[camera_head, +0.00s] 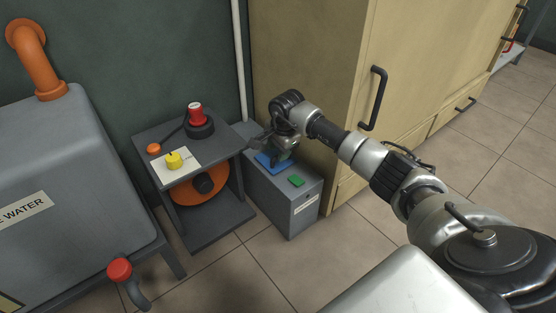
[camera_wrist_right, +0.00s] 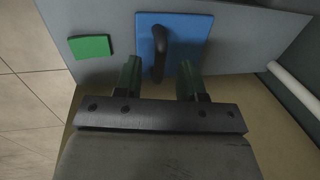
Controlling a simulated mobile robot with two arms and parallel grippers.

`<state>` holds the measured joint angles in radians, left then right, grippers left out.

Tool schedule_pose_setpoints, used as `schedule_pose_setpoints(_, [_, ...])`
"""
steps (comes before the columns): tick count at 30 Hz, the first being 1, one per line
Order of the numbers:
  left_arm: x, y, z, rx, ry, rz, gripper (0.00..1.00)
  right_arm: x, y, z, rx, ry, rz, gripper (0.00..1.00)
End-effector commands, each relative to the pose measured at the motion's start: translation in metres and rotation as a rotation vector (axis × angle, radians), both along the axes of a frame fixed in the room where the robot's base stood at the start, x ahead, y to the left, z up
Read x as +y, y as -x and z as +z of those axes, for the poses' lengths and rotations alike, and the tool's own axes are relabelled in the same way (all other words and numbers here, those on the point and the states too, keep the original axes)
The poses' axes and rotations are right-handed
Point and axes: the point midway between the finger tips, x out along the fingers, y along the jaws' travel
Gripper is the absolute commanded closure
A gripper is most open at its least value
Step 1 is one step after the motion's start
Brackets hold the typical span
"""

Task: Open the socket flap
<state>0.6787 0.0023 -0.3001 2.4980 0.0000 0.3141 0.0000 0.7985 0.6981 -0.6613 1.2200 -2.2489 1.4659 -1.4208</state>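The socket flap (camera_head: 265,161) is a blue square plate on top of a grey box (camera_head: 262,190); it appears to lie flat. In the right wrist view the blue flap (camera_wrist_right: 199,36) carries a dark curved handle (camera_wrist_right: 160,42). My right gripper (camera_head: 277,147) is over the flap and hides part of it in the head view. In the right wrist view my right gripper (camera_wrist_right: 158,72) is open, its two fingers apart on either side of the handle's lower end. Contact with the handle cannot be told. My left gripper is not in view.
A green square (camera_head: 297,181) sits on the box beside the flap. A wooden cabinet (camera_head: 310,60) with black handles stands close on the right. Tiled floor is free in front.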

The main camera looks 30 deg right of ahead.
Motion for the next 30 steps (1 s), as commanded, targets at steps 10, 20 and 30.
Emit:
schedule_pose_setpoints(10, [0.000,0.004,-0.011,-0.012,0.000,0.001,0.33,0.001,-0.005,-0.022,-0.001,-0.001,0.000,0.60])
schedule_pose_setpoints(20, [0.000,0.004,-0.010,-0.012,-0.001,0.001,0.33,0.001,-0.004,-0.022,0.000,0.000,0.000,0.83])
schedule_pose_setpoints(30, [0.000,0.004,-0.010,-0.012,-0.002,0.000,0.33,0.000,-0.004,-0.022,-0.001,0.000,-0.001,1.00])
